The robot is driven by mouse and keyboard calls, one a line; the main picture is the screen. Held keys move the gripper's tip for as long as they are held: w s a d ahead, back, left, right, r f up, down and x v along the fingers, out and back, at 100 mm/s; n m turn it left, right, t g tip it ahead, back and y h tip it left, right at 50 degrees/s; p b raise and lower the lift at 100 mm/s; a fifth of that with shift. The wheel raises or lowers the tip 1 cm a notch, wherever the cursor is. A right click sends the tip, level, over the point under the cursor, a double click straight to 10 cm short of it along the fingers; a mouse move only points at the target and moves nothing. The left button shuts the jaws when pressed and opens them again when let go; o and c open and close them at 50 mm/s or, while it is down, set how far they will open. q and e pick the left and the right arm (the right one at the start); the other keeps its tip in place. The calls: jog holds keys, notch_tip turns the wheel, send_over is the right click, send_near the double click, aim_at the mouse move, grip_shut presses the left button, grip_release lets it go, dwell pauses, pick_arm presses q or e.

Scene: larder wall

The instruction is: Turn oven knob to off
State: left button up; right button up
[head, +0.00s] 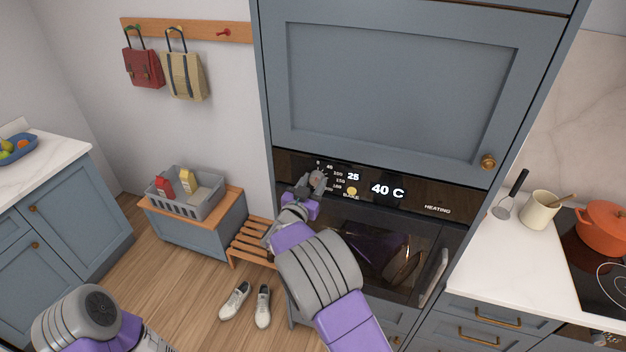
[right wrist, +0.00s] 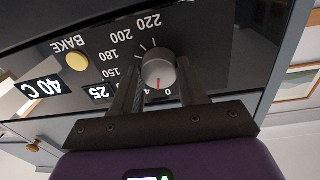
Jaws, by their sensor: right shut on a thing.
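The oven knob (right wrist: 158,68) is a round grey dial on the black control panel, with a red pointer mark. In the right wrist view, where the panel appears upside down, the mark points down toward the low end of the printed scale. Part of the lowest printing is hidden. My right gripper (right wrist: 157,80) is shut on the knob, one finger on each side. In the head view my right gripper (head: 316,184) is at the panel's left part and covers most of the knob. The panel display (head: 388,190) reads 25, 40 C and HEATING. My left gripper is out of view.
A yellow BAKE button (right wrist: 76,62) sits beside the knob. Below the panel are the oven door (head: 372,250) and its handle (head: 433,277). A slatted bench (head: 250,244) and a grey crate (head: 172,207) stand left; shoes (head: 235,301) lie on the floor.

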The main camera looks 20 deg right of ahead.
jog(key=shift+n+p, duration=0.95)
jog(key=shift+n, duration=0.55)
jog(key=o, duration=1.1)
jog(key=shift+c, duration=0.2)
jog(key=shift+a, duration=0.1)
jog(key=b+v, duration=0.1)
jog(key=v, duration=0.6)
jog(key=shift+s, duration=0.25)
jog(key=shift+f, duration=0.1)
